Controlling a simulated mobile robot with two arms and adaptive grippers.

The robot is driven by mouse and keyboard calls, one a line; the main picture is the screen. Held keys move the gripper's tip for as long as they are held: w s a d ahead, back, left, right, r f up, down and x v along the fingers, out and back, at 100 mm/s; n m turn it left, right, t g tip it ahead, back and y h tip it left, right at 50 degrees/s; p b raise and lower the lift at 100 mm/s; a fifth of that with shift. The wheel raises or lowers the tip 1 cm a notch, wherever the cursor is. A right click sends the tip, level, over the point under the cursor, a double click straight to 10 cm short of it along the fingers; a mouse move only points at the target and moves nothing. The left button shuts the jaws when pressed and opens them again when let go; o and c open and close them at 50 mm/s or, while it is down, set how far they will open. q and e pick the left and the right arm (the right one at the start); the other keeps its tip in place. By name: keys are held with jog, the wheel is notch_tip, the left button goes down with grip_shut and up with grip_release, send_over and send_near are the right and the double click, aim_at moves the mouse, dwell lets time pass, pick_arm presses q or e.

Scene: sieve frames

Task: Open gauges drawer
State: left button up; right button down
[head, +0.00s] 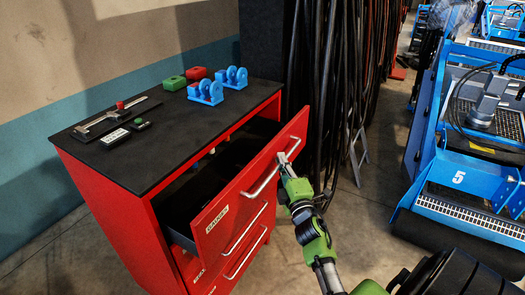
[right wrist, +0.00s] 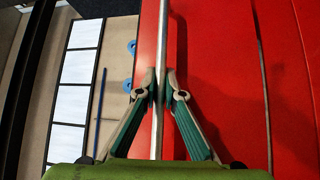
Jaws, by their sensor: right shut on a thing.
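In the right wrist view both fingers (right wrist: 160,88) close around the handle bar (right wrist: 161,40), in front of the red drawer front (right wrist: 220,70). My left gripper is in neither view.
The black cabinet top (head: 165,125) carries a caliper (head: 105,122), small gauges, green and red cases, and blue roller stands (head: 206,92). Lower drawers sit under the open one. Dark hoses (head: 335,80) hang behind. Blue machines (head: 470,150) stand at right, with bare floor (head: 370,220) between.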

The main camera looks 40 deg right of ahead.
jog(key=s+d, duration=0.4)
jog(key=s, duration=0.5)
jog(key=shift+s+p, duration=0.4)
jog(key=shift+p, duration=0.05)
jog(key=c, duration=2.1)
grip_release()
jog(key=shift+c, duration=0.2)
jog(key=v, duration=1.2)
jog(key=shift+w+f, duration=0.1)
